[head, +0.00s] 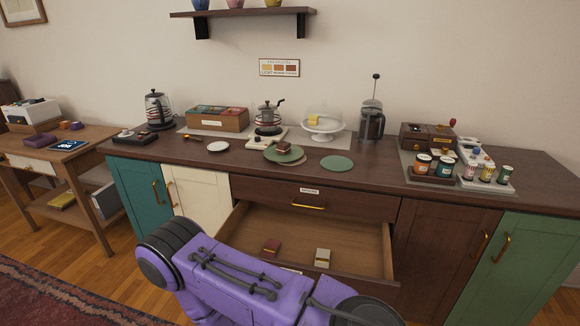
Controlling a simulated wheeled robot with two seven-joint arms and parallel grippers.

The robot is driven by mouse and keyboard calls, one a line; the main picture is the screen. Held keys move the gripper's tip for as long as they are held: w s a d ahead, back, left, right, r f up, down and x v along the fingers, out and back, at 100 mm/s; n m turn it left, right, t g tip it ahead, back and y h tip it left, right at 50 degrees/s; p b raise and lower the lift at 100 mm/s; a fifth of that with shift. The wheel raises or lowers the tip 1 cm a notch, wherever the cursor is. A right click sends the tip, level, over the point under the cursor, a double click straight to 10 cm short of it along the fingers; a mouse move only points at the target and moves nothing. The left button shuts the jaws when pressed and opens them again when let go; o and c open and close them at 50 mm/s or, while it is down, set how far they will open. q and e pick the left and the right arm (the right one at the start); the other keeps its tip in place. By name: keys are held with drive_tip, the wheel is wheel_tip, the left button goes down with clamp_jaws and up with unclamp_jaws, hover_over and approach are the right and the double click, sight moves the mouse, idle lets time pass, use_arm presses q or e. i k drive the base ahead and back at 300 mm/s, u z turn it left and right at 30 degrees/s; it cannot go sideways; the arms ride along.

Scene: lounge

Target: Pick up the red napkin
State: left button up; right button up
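A small folded dark red item that looks like the red napkin (271,246) lies inside the open drawer (243,226), on the left part of its floor. It has a yellowish patch or band near its lower edge. A beige folded item (322,257) lies to its right in the same drawer, with a gap between them. My purple arm link covers the front left part of the drawer. Neither of my grippers is in view.
The counter (376,178) above the drawer holds a plate (285,154), a glass dome stand (322,125), a French press (371,122), a kettle (156,108) and several jars. A closed drawer (330,201) sits above the open one. A side table (88,138) stands at left.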

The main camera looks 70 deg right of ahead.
sight(271, 249)
drive_tip(key=z, duration=1.7)
